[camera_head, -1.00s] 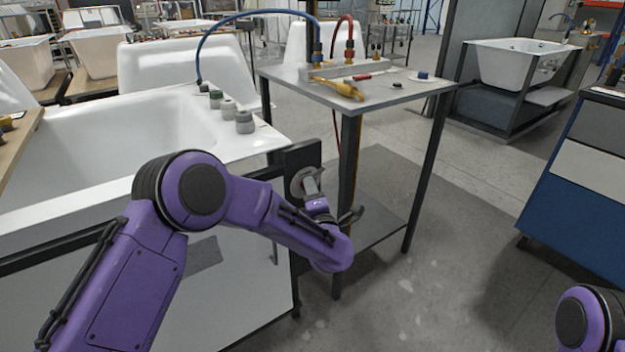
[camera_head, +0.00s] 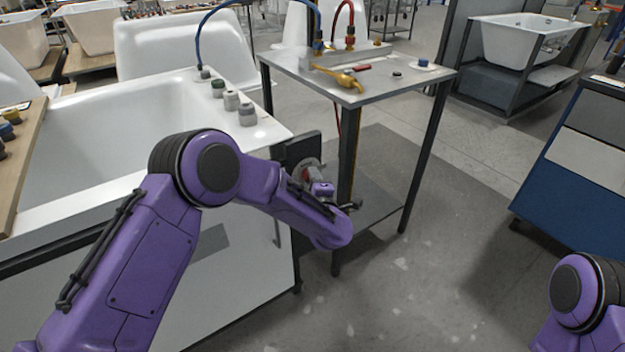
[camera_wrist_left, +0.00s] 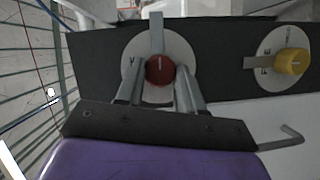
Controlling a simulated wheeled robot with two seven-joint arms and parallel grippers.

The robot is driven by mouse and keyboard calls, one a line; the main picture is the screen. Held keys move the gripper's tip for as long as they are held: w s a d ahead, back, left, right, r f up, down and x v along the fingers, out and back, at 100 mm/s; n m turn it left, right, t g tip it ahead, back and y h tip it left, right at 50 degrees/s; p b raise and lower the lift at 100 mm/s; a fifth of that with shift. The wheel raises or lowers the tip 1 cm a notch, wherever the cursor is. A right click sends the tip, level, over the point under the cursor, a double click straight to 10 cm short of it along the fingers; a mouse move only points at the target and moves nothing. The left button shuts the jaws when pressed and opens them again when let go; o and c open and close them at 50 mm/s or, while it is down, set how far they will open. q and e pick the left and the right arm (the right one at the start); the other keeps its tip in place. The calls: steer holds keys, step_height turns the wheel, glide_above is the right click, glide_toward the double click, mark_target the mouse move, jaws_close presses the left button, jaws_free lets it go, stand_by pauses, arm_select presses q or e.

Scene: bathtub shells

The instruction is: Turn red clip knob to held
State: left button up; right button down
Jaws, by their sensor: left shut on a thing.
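In the left wrist view the red clip knob (camera_wrist_left: 160,68) is a round dark red knob with a short light line pointing up the picture. It sits on a pale round dial (camera_wrist_left: 136,53) on a dark panel (camera_wrist_left: 100,50). A grey bar (camera_wrist_left: 156,32) crosses the dial above it. My left gripper (camera_wrist_left: 160,80) is shut on the red knob, one finger on each side. In the head view my left gripper (camera_head: 315,183) is at the dark panel (camera_head: 297,150) by the tub's corner; the knob there is mostly hidden. The dial's lettering is mostly unreadable.
A yellow knob (camera_wrist_left: 291,62) on its own dial is to the right on the same panel. A metal-topped table (camera_head: 395,92) with a brass tap (camera_head: 345,80) and hoses stands just behind. The white tub (camera_head: 130,110) is left. The floor to the right is open.

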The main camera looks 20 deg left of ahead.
arm_select(q)
steer(key=shift+s+f, duration=0.1)
steer(key=shift+f, duration=0.05)
steer(key=o, duration=1)
steer(key=shift+o, duration=0.2)
steer(key=v, duration=1)
steer(key=shift+s+d+p, duration=0.2)
steer(key=shift+s+p, duration=0.05)
steer(key=shift+p, duration=0.2)
